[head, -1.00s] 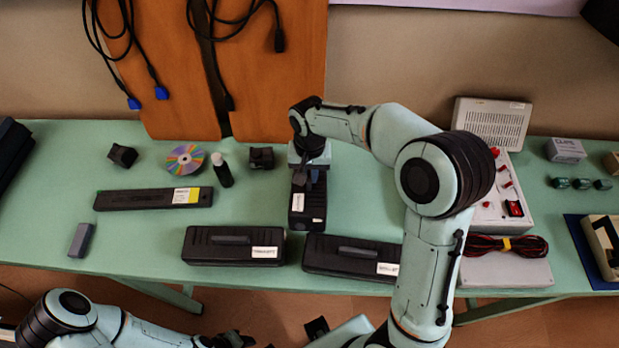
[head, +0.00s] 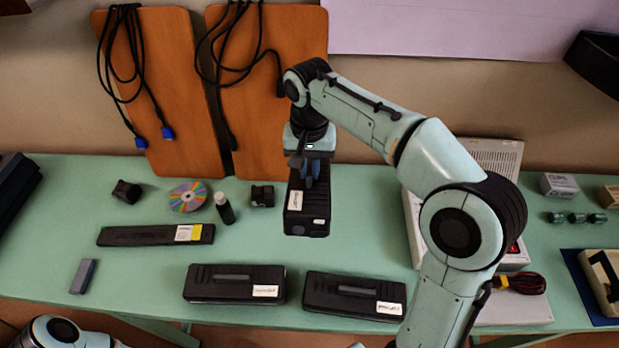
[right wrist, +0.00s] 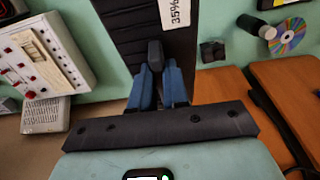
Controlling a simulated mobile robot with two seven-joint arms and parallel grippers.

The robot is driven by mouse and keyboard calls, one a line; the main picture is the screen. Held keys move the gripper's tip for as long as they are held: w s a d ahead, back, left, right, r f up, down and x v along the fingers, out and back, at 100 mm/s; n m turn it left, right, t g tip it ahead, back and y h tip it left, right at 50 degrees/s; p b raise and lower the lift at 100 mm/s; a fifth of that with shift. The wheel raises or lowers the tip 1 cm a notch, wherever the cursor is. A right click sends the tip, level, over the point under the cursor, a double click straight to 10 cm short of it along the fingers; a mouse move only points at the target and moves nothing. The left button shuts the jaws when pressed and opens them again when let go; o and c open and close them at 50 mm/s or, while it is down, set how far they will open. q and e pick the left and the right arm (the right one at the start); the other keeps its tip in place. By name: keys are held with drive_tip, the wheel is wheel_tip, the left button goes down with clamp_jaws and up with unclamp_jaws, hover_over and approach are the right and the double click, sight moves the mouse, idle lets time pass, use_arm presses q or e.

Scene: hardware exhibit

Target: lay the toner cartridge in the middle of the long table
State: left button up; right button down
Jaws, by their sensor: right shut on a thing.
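The toner cartridge (head: 307,212) is a black ribbed box with white labels; it hangs in my right gripper (head: 311,176) over the back half of the green long table (head: 140,278). In the right wrist view, the blue fingers of the gripper (right wrist: 158,80) are shut on a dark grip on the cartridge (right wrist: 140,22), and a white number label shows. The cartridge looks raised above the table; the exact gap is hard to tell. My left gripper is outside the view; only part of its arm shows at bottom left.
Two black cases with handles (head: 234,291) (head: 352,303) lie along the front edge. A flat black bar (head: 150,236), a disc (head: 187,197), a small bottle (head: 224,209) and a grey block (head: 83,277) lie left. Brown boards (head: 268,80) lean behind. Bare tabletop shows right of the cartridge.

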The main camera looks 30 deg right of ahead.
sight(313, 185)
drive_tip(key=shift+r, duration=0.45)
drive_tip(key=shift+f+n, duration=0.1)
drive_tip(key=shift+n, duration=0.2)
drive_tip(key=f+n, duration=0.2)
drive_tip(key=n, duration=0.1)
drive_tip(key=f+n+t+b, duration=0.1)
drive_tip(key=f+n, duration=0.1)
drive_tip(key=n, duration=0.1)
drive_tip(key=f+n, duration=0.3)
drive_tip(key=n, duration=0.1)
drive_tip(key=shift+s+d+y, duration=0.15)
drive_tip(key=shift+d+y, duration=0.15)
drive_tip(key=shift+d, duration=0.05)
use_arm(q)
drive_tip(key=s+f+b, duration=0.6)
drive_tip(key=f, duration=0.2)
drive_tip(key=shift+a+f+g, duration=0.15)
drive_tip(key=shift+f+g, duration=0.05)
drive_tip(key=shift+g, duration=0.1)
use_arm(e)
wheel_tip(313, 185, down, 14)
drive_tip(key=n+y, duration=0.2)
drive_tip(key=n, duration=0.9)
drive_tip(key=shift+s+d+f+n+y, duration=0.25)
drive_tip(key=shift+s+d+n+y, duration=0.05)
drive_tip(key=shift+d+n+y, duration=0.15)
